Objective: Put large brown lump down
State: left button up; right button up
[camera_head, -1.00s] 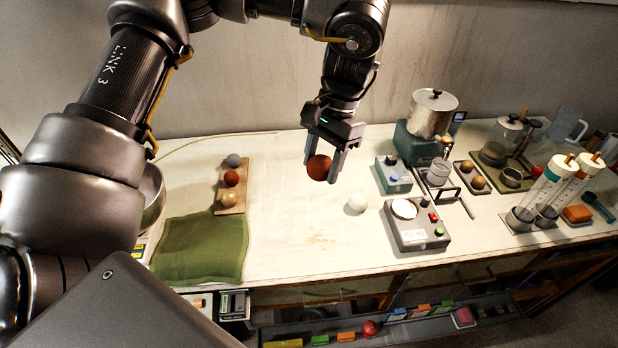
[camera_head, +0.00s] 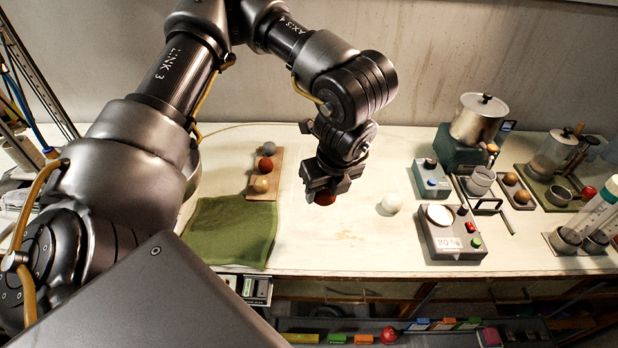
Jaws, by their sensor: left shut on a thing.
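The large brown lump (camera_head: 325,198) is a round reddish-brown ball, mostly hidden by my left gripper. My left gripper (camera_head: 324,192) points down and is shut on the lump. It is over the pale bench top, between the wooden board and the white ball. I cannot tell whether the lump touches the bench. My right gripper is not in view.
A wooden board (camera_head: 263,192) with a grey, a red-brown and a tan ball lies left. A green cloth (camera_head: 231,231) lies before it. A white ball (camera_head: 391,203) and a scale (camera_head: 450,245) stand right. The bench (camera_head: 330,255) in front is clear.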

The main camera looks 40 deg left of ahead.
pick_arm(q)
jog(key=w+a+f+p, duration=0.1)
jog(key=w+a+f, duration=0.3)
jog(key=w+a+f+p, duration=0.1)
jog(key=w+a+f, duration=0.3)
jog(key=w, duration=0.1)
jog(key=shift+w+a+f, duration=0.1)
jog(key=shift+a+f, duration=0.15)
jog(key=shift+a, duration=0.1)
jog(key=shift+w+a+f, duration=0.35)
jog(key=shift+w+f, duration=0.05)
jog(key=shift+f, duration=0.25)
jog(key=shift+w+f+p, duration=0.15)
jog(key=shift+f+p, duration=0.25)
jog(key=shift+f, duration=1.15)
jog(key=shift+f, duration=0.1)
jog(key=o, duration=1)
